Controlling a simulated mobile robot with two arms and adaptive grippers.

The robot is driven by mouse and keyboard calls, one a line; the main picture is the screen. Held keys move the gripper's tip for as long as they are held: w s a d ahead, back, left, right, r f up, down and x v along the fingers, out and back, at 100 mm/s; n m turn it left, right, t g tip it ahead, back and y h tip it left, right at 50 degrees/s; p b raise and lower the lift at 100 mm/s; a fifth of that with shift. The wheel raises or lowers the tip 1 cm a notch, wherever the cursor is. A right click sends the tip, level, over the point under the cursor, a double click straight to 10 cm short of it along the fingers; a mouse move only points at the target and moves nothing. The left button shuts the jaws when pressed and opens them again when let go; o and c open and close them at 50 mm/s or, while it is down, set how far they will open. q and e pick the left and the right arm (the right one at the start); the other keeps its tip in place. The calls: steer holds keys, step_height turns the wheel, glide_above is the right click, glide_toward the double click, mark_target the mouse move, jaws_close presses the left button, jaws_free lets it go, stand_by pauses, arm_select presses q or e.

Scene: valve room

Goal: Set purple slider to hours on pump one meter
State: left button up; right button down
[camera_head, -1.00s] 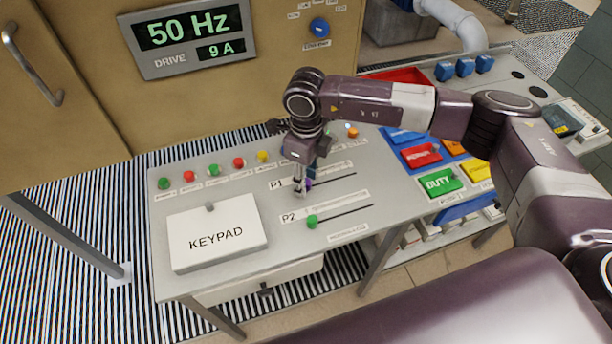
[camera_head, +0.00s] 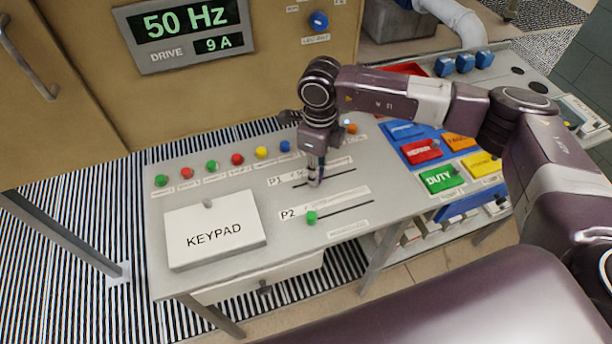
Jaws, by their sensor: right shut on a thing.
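The P1 slot (camera_head: 340,174) is a dark line on the grey desk, with the P1 label (camera_head: 273,182) at its left end. My right gripper (camera_head: 314,183) reaches down onto this slot, left of its middle. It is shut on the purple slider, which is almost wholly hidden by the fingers. Bare slot shows on both sides of the gripper. The small print above the P1 slot is partly covered and too small to read. My left gripper is not in view.
The P2 slot with its green slider (camera_head: 311,217) lies just below. A keypad box (camera_head: 214,236) stands at the left, under a row of coloured buttons. DUTY (camera_head: 441,179) and other coloured tags lie at the right. A drive display (camera_head: 186,33) is on the cabinet behind.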

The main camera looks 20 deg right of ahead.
mark_target(322, 180)
steer(key=shift+d, duration=0.75)
steer(key=c, duration=1.8)
jaws_free()
steer(key=shift+a+r, duration=0.1)
steer(key=shift+o, duration=0.2)
step_height(322, 180, up, 12)
